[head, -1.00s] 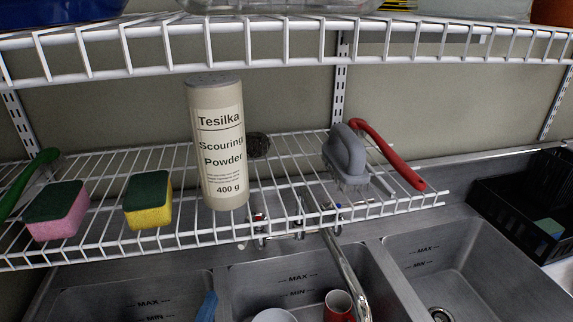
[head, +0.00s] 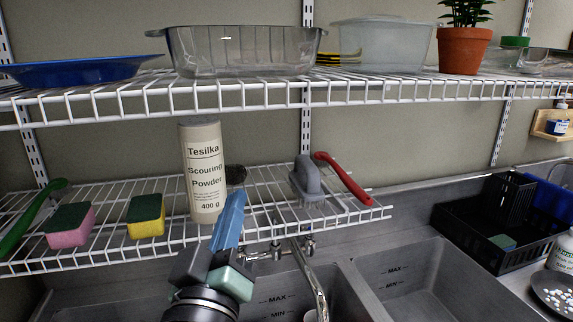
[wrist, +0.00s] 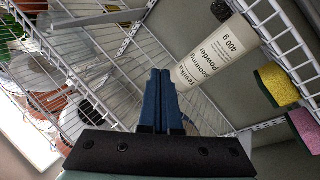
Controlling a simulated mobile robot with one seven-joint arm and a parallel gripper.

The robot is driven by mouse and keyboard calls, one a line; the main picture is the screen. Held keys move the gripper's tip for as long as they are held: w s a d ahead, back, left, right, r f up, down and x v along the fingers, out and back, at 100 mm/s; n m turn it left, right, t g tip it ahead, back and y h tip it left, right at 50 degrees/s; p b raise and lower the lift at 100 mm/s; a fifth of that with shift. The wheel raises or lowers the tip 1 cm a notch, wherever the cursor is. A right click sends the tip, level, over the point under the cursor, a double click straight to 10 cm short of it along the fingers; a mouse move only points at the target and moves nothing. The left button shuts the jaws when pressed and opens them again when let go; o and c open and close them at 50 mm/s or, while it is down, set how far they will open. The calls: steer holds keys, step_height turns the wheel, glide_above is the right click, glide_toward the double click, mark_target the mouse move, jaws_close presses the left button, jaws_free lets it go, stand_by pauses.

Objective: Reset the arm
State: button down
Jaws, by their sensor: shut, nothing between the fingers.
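My gripper (head: 231,207) is in the lower middle of the head view, pointing up in front of the lower wire shelf. Its blue fingers are shut with nothing between them. In the wrist view the two blue fingers (wrist: 161,82) lie side by side. The scouring powder can (head: 203,168) stands upright on the lower shelf, just behind and left of the fingertips. In the wrist view the can (wrist: 217,50) is to the right of the fingers. I cannot tell how small the gap is between fingers and can.
The lower shelf (head: 100,246) also holds a pink sponge (head: 70,226), a yellow sponge (head: 146,217), a grey brush (head: 306,182) and a red-handled brush (head: 343,179). The upper shelf (head: 250,98) holds dishes and a potted plant (head: 464,45). Sinks and a tap (head: 311,280) lie below.

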steer(key=s+d+r+m+t, duration=0.2)
steer(key=s+r, duration=0.2)
steer(key=r, duration=0.3)
steer(key=s+d+r+m+t+y, duration=0.1)
steer(key=s+r, duration=0.3)
steer(key=r, duration=0.4)
steer(key=s+d+r+m+t, duration=0.2)
steer(key=s+d+r+t, duration=0.1)
steer(key=r, duration=0.4)
steer(key=shift+s+d+r+m+p, duration=0.3)
steer(key=shift+s+r+m, duration=0.1)
steer(key=shift+s, duration=0.4)
